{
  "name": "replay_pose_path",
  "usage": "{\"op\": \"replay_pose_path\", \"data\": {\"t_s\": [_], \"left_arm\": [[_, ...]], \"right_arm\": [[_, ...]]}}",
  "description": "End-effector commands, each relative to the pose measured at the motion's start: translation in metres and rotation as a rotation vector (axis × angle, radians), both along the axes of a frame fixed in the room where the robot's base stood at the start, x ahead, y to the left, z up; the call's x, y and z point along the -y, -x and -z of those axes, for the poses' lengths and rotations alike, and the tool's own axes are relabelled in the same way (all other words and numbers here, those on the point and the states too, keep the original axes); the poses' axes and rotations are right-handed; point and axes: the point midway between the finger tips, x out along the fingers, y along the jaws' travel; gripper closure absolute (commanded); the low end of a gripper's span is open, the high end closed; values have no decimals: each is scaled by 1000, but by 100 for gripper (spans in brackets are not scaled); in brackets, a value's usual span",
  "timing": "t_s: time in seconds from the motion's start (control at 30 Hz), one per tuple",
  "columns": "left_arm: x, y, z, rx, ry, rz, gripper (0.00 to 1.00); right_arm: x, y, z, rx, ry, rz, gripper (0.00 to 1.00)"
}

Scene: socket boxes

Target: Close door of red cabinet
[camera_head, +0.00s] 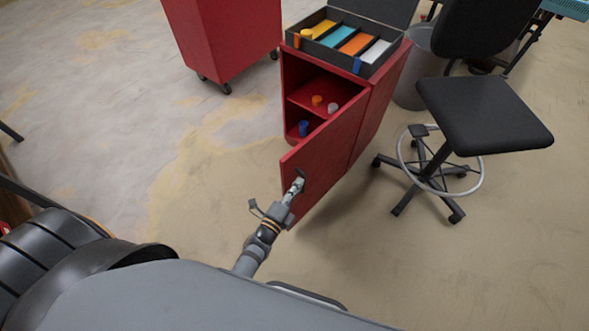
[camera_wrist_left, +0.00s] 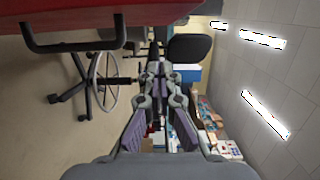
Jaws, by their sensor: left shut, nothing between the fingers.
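The red cabinet (camera_head: 378,105) stands at the upper middle of the head view. Its door (camera_head: 330,150) is swung open toward me, with the shelves inside showing on its left. A dark handle (camera_head: 300,173) is near the door's free edge; it also shows as a black bar in the left wrist view (camera_wrist_left: 75,47), below the red door panel (camera_wrist_left: 150,14). My left gripper (camera_head: 297,187) is shut and empty at the door's outer face, close to the handle. Its fingers (camera_wrist_left: 158,75) are together beside the handle, not around it. Contact with the door cannot be told. My right gripper is not in view.
An open black case (camera_head: 318,50) with coloured bins lies on the cabinet. Small orange, white and blue items are on the shelves. A black stool (camera_head: 484,112) stands at the right, with a grey bin (camera_head: 411,80) behind. Another red cabinet (camera_head: 222,35) is at upper left. Floor between is clear.

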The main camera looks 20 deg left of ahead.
Motion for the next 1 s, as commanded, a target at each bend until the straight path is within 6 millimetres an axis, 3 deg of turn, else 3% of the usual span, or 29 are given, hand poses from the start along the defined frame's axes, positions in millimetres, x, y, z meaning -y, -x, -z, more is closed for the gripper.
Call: {"op": "replay_pose_path", "data": {"t_s": [0.2,0.33,0.5,1.0], "left_arm": [[10,-46,0,1,0,0,100],[-12,-53,0,-2,-5,0,100],[-25,-59,0,-3,-2,0,100],[-32,-60,1,-3,-2,4,100]], "right_arm": [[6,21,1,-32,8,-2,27],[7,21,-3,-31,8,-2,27],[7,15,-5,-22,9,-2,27],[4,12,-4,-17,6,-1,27]]}}
